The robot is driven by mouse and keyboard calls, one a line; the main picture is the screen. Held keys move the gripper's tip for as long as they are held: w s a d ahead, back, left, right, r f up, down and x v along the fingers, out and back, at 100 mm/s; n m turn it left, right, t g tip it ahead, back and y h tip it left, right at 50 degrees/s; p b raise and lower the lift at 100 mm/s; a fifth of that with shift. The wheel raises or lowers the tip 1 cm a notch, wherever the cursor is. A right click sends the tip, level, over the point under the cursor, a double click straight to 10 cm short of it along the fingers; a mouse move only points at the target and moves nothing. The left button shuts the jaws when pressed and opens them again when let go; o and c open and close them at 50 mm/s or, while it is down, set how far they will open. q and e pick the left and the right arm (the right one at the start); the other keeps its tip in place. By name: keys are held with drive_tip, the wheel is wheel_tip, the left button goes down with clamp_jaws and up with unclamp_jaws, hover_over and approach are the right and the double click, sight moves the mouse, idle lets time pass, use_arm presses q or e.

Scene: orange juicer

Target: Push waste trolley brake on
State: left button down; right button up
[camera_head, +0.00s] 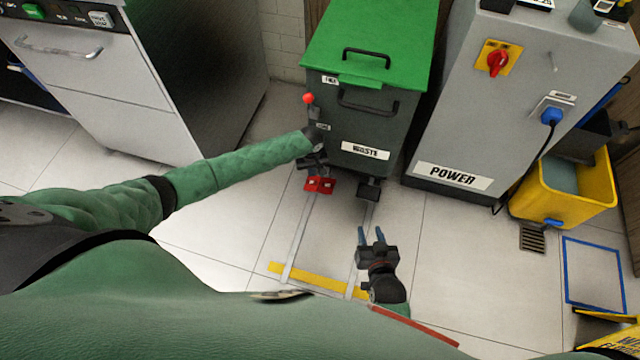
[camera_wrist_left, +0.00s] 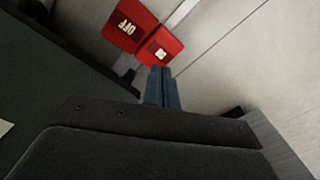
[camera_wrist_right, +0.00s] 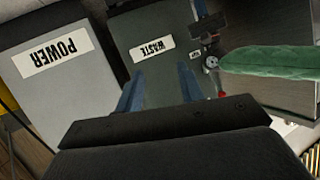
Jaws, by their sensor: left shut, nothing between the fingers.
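The waste trolley (camera_head: 362,128) is a dark bin with a green lid, a front handle and a WASTE label, standing against the wall in the head view. Its red brake pedal (camera_head: 319,185) sits low at the front left. In the left wrist view the pedal shows two red plates, one marked OFF (camera_wrist_left: 124,27) and a smaller-lettered one (camera_wrist_left: 160,48). My left gripper (camera_wrist_left: 162,72) is shut and empty, its tips at or just by the lower edge of the second plate; contact cannot be told. My right gripper (camera_head: 371,236) is open and empty in front of the trolley.
A grey POWER cabinet (camera_head: 492,120) stands close to the trolley's right, with a yellow bucket (camera_head: 563,190) beyond. A steel appliance (camera_head: 120,80) stands left. Pale rails and a yellow floor strip (camera_head: 318,283) lie in front.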

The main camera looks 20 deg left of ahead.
use_arm(q)
drive_tip(key=shift+r, duration=0.25)
drive_tip(key=shift+r+p, duration=0.2)
drive_tip(key=shift+p, duration=0.25)
drive_tip(key=shift+r+p, duration=0.3)
drive_tip(key=shift+p, duration=0.1)
use_arm(e)
drive_tip(key=s+d+f+g, duration=0.1)
drive_tip(key=s+f+g, duration=0.4)
drive_tip(key=s+f, duration=0.5)
drive_tip(key=shift+s+d+f+h, duration=0.2)
drive_tip(key=shift+f+h, duration=0.2)
drive_tip(key=shift+f, duration=1)
